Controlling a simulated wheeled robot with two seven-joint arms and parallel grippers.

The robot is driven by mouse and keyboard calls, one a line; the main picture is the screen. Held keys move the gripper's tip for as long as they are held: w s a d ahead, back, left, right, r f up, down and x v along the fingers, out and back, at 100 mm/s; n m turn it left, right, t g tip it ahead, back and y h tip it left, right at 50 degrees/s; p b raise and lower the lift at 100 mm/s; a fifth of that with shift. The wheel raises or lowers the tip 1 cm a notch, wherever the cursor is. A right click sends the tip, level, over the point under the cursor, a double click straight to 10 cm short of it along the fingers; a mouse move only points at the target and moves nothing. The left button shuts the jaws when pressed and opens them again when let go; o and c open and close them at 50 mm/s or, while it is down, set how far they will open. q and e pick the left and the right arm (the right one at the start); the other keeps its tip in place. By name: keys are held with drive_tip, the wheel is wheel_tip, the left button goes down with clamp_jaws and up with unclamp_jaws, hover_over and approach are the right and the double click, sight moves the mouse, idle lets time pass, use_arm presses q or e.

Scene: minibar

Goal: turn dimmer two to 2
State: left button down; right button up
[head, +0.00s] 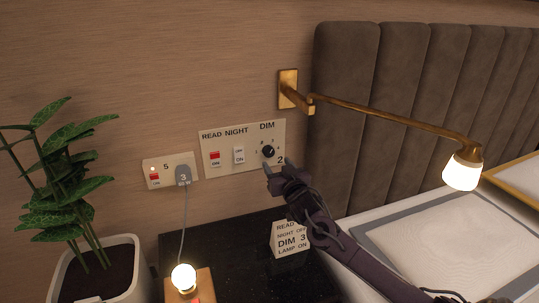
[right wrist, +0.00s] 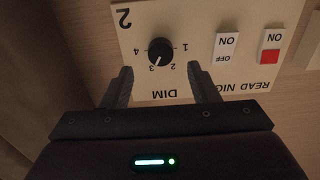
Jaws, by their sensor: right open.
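The dimmer knob (head: 268,151) is a round black dial under the word DIM on a cream wall plate (head: 226,160) marked 2. In the right wrist view the knob (right wrist: 160,52) appears upside down, with numbers 1 to 4 around it. Its white pointer line points about at the 3. My right gripper (head: 277,170) is open in front of the plate, just below the knob. In the right wrist view its two fingers (right wrist: 161,88) stand apart with nothing between them, short of the knob. My left gripper is out of view.
The plate also holds a red READ switch (head: 215,156) and a white NIGHT switch (head: 239,154). Left are a socket plate (head: 155,170) with a plug (head: 183,174), a lit bulb (head: 184,277) and a plant (head: 65,200). A brass lamp arm (head: 390,119) extends right.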

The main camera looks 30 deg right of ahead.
sight(270, 154)
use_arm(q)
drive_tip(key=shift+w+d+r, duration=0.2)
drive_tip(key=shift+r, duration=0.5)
use_arm(e)
drive_tip(key=shift+x, duration=2.9)
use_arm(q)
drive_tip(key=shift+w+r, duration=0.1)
use_arm(e)
drive_tip(key=c, duration=1)
drive_tip(key=shift+o, duration=0.2)
